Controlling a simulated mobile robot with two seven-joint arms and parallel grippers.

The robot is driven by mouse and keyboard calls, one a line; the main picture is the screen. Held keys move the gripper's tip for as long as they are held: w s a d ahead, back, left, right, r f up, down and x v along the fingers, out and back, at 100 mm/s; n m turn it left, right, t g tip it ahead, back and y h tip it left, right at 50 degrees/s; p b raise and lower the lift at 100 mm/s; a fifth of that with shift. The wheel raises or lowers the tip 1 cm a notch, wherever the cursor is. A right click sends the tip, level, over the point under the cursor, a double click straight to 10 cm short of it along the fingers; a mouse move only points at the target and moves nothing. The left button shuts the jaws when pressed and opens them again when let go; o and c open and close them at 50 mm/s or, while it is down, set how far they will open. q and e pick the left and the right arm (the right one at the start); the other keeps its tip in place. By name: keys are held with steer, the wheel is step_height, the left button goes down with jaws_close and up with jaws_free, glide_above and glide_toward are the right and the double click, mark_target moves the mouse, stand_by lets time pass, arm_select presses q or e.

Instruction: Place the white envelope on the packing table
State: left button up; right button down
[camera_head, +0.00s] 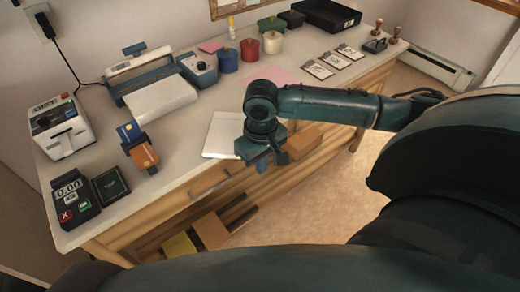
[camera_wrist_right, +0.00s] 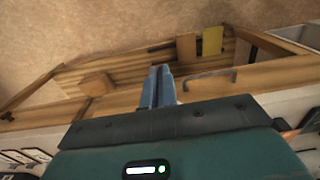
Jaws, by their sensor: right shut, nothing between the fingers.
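A flat white rectangle (camera_head: 222,134), which looks like the white envelope, lies at the front edge of the long packing table (camera_head: 185,150). Its right part is hidden behind my right arm. My right gripper (camera_head: 262,166) points down just in front of the table edge, beside the white rectangle. Its blue fingers are together and empty, as the right wrist view (camera_wrist_right: 158,78) also shows. My left gripper is in neither view.
A card reader (camera_head: 75,203), a label printer (camera_head: 60,127), a large white-and-blue device (camera_head: 150,88) and several coloured jars (camera_head: 250,50) stand on the table. Below, a shelf holds a yellow item (camera_head: 180,245) and a brown one (camera_head: 210,230). The floor is clear at right.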

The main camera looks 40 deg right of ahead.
mark_target(229, 134)
steer(key=w, duration=0.1)
steer(key=w+f, duration=0.2)
steer(key=w, duration=0.1)
steer(key=shift+a+f, duration=0.15)
steer(key=shift+f, duration=0.1)
steer(key=w, duration=0.1)
steer(key=w+p, duration=0.1)
steer(key=w, duration=0.1)
steer(key=shift+a+r, duration=0.15)
steer(key=shift+w, duration=0.5)
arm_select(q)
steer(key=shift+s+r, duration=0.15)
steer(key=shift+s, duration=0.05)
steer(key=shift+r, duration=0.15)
